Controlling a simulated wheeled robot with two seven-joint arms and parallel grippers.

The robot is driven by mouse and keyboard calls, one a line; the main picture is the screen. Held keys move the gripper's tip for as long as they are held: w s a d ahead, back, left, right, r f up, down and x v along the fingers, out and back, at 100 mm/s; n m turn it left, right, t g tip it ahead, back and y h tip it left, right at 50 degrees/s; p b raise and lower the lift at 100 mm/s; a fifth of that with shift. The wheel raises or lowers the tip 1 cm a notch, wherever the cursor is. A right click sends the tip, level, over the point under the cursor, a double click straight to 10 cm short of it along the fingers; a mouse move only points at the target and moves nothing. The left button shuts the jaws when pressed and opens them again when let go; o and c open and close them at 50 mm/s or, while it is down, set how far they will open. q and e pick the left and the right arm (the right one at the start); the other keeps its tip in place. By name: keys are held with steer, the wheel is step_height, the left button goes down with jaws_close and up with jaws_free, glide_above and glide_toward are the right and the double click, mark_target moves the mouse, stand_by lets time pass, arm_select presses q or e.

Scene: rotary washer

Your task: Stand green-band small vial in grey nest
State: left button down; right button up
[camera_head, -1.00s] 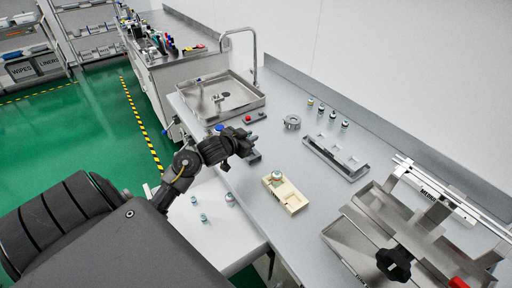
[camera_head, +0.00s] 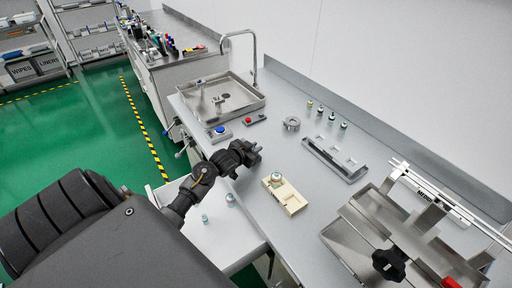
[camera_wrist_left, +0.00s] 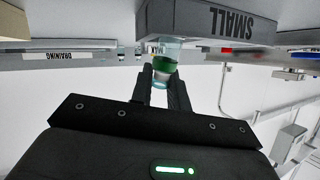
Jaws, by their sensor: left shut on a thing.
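The green-band small vial (camera_wrist_left: 162,66) is between the fingers of my left gripper (camera_wrist_left: 161,84) in the left wrist view. That view is upside down. The vial's clear end overlaps the edge of a grey block marked SMALL (camera_wrist_left: 190,22); I cannot tell whether they touch. In the head view my left gripper (camera_head: 254,153) is above the bench, left of a cream block (camera_head: 290,200); the held vial is not clear there. A grey slotted rack (camera_head: 336,160) lies to the right; I cannot tell which part is the grey nest. My right gripper is not in view.
A small vial stands in the cream block. Other vials stand on the low white table (camera_head: 225,245) and in a row at the bench's back. A steel ring (camera_head: 291,124), blue-button box (camera_head: 220,133), sink tray (camera_head: 225,98) and steel machine (camera_head: 390,225) are around.

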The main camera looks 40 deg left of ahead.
arm_select(q)
steer(key=shift+f, duration=0.1)
steer(key=shift+f, duration=0.15)
steer(key=c, duration=1.3)
jaws_free()
steer(key=shift+c, duration=0.2)
steer(key=shift+f+b, duration=0.1)
steer(key=shift+b, duration=0.45)
steer(key=b+v, duration=0.1)
steer(key=v, duration=1)
steer(key=shift+a+r+b, duration=0.15)
steer(key=shift+r+b, duration=0.1)
steer(key=shift+b, duration=0.05)
steer(key=shift+w, duration=0.15)
